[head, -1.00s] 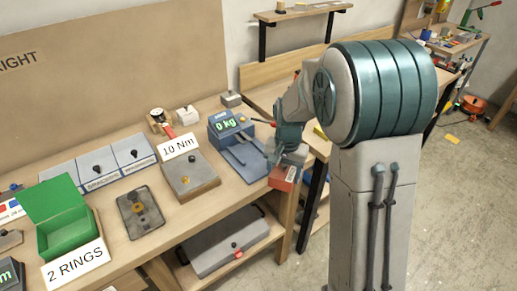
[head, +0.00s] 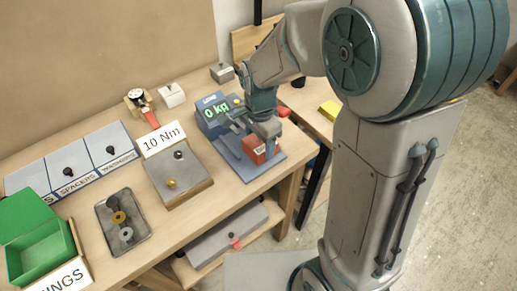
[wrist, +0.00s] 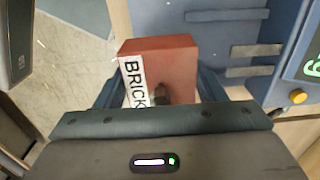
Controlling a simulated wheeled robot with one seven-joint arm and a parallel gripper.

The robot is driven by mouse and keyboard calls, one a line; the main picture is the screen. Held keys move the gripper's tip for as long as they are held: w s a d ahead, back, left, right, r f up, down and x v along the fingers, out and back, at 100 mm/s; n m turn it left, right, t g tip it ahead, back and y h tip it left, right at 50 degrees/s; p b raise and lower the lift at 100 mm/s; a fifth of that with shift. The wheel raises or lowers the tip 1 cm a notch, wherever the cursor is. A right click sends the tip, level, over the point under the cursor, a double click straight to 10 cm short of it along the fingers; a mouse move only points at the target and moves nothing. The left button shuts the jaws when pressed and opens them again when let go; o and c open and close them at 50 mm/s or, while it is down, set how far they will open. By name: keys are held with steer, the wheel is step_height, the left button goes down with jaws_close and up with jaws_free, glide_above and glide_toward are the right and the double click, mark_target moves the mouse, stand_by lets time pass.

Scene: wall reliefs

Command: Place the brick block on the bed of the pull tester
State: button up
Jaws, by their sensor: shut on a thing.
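The brick block (head: 262,151) is a red-brown block with a white label. In the wrist view the brick block (wrist: 175,60) sits between the two fingers of my gripper (wrist: 160,92), label facing left. My gripper (head: 266,134) is shut on it, pointing down from above. The pull tester (head: 212,112) is blue with a green "0 kg" display. Its flat bed (head: 245,174) with grey bars lies below the brick block, and the bed (wrist: 225,72) shows right of the block in the wrist view. I cannot tell whether the block touches the bed.
Left of the tester are a board marked 10 Nm (head: 178,182), a grey tray with rings (head: 122,225) and an open green box (head: 40,245). A red-handled gauge (head: 140,100) and small grey blocks lie at the back.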

mark_target(260, 151)
steer(key=shift+f, duration=2)
steer(key=shift+f, duration=0.1)
steer(key=o, duration=1.2)
steer(key=shift+o, duration=0.2)
